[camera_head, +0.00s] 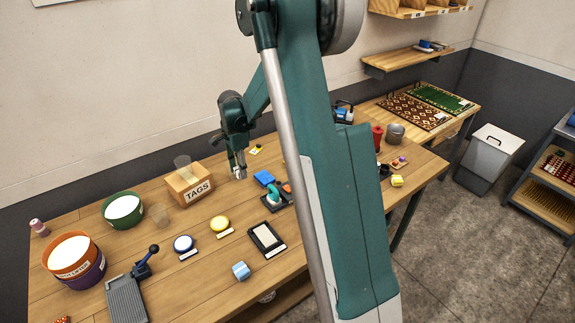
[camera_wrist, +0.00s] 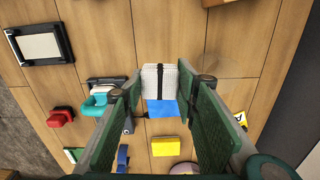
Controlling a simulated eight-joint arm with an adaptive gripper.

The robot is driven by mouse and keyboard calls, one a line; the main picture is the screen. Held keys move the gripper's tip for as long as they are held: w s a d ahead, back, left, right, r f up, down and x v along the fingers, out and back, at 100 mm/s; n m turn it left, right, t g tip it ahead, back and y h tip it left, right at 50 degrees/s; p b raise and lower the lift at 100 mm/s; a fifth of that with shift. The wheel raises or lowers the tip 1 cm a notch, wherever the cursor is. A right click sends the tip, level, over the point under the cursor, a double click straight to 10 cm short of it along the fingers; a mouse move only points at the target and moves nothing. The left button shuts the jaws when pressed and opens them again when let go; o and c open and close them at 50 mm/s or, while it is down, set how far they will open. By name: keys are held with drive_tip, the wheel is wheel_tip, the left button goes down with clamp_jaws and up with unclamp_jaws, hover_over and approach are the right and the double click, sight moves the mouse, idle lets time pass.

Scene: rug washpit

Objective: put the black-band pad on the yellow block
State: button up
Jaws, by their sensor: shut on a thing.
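My gripper (camera_head: 238,168) is above the table, left of the blue block (camera_head: 264,178). The held pad also shows as a small pale piece in the head view (camera_head: 239,173). Past the pad in the wrist view is the blue block (camera_wrist: 161,108), partly covered by it. The yellow block (camera_wrist: 166,146) lies beyond the blue block, apart from the pad. In the head view, my arm largely hides that area.
A black-framed white tray (camera_wrist: 39,46), a teal-handled tool (camera_wrist: 97,100) and a red-handled item (camera_wrist: 60,117) lie nearby. A card (camera_wrist: 238,117) is at the right. The TAGS box (camera_head: 189,186) stands left of my gripper, with a clear cup on it.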

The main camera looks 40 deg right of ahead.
drive_tip(key=d+r+p, duration=0.1)
drive_tip(key=d+r, duration=0.1)
drive_tip(key=d, duration=2.5)
drive_tip(key=shift+w+d+r+n, duration=0.2)
drive_tip(key=shift+w+r+n, duration=0.1)
drive_tip(key=shift+w+n, duration=0.1)
drive_tip(key=shift+f, duration=0.1)
drive_tip(key=shift+f, duration=3.05)
drive_tip(key=shift+f, duration=1.85)
drive_tip(key=shift+f, duration=0.2)
